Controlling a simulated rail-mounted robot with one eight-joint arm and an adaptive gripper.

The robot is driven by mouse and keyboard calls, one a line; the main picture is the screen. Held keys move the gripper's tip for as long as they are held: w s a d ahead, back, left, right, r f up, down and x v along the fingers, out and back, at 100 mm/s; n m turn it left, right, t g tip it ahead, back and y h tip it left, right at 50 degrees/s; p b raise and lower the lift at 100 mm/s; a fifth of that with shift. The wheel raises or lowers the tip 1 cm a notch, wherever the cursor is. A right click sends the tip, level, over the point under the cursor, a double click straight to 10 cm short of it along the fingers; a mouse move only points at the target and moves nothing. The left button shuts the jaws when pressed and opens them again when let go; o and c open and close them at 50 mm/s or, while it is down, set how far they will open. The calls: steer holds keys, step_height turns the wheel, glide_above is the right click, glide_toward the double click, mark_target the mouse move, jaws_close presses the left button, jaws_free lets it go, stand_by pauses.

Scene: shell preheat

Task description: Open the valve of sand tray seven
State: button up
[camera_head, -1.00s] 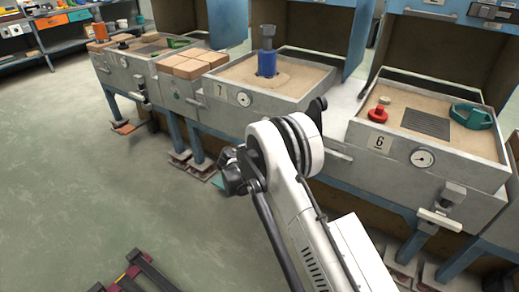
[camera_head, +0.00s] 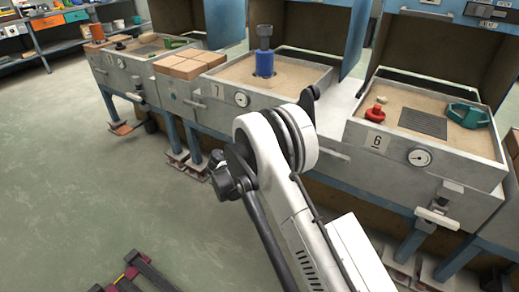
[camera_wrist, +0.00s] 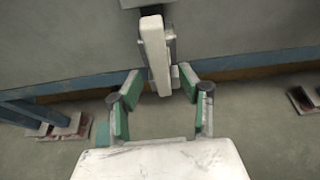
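Sand tray seven (camera_head: 283,52) is a grey metal box of sand, marked with a 7 plate (camera_head: 216,90) beside a round gauge (camera_head: 241,99). Its valve is not visible in the head view, where my arm covers part of the tray's front. In the wrist view a pale lever handle (camera_wrist: 153,45) on a dark mount stands out from a grey wall. My gripper (camera_wrist: 160,82) is open, with green-padded fingers to the left and right of the lever's lower end. I cannot tell whether either finger touches it.
A blue cylinder (camera_head: 265,63) with a dark top stands in tray seven's sand. Tray six (camera_head: 460,152) is to the right, with its own pale lever (camera_head: 438,218). Bricks (camera_head: 190,67) lie to the left. The floor (camera_head: 90,190) at left is mostly clear.

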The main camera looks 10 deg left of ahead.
steer(key=v, duration=0.7)
steer(key=shift+s, duration=0.2)
steer(key=shift+a+r, duration=0.1)
steer(key=s+d+r+m+g+y, duration=0.1)
steer(key=s+d+r+m, duration=0.35)
steer(key=d+r, duration=0.4)
steer(key=s+d+r+m+g, duration=0.2)
steer(key=s+d+r+m, duration=0.1)
steer(key=d+r+m, duration=0.5)
steer(key=s+d+r+m+g+y, duration=0.1)
steer(key=s+d+r+m, duration=0.25)
steer(key=d+r, duration=0.5)
steer(key=s+d+r+m+g+y, duration=0.1)
steer(key=s+d+r+m, duration=0.1)
steer(key=s+d+m, duration=0.8)
steer(key=s+d+f+m+y, duration=0.1)
steer(key=s+d+m, duration=0.15)
steer(key=s, duration=0.75)
steer(key=s+d+f+m+y, duration=0.1)
steer(key=s+d+f+m, duration=0.15)
steer(key=s, duration=0.75)
step_height(320, 180, up, 19)
steer(key=a+p, duration=0.1)
steer(key=p, duration=1.7)
steer(key=shift+m, duration=0.3)
